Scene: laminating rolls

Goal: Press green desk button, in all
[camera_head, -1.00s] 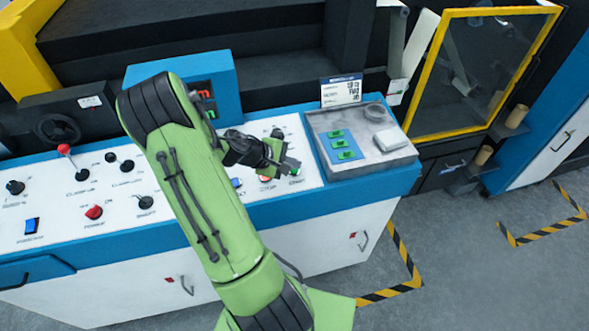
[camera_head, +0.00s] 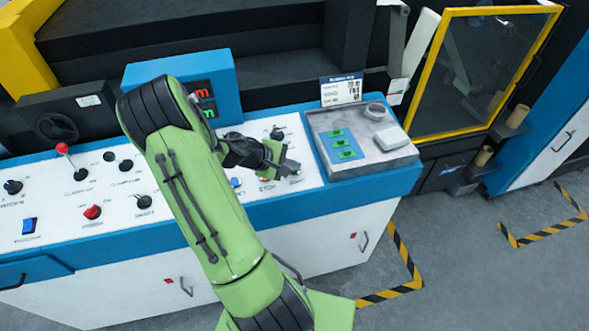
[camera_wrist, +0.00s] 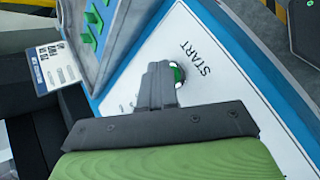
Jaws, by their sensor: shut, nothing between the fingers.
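The green START button (camera_wrist: 177,74) sits on the white desk panel beside its START label in the wrist view. My gripper (camera_wrist: 160,74) is shut and empty, with its fingertips right over the button's near side and partly hiding it. Whether the tips touch the button cannot be told. In the head view my gripper (camera_head: 290,168) is low over the right end of the desk panel (camera_head: 265,205), and the green button under it is mostly hidden. The red STOP button (camera_head: 264,179) is just to its left.
A grey tray (camera_head: 395,158) with green pieces, a ring and a white block lies right of the panel. A small sign (camera_head: 341,89) stands behind it.

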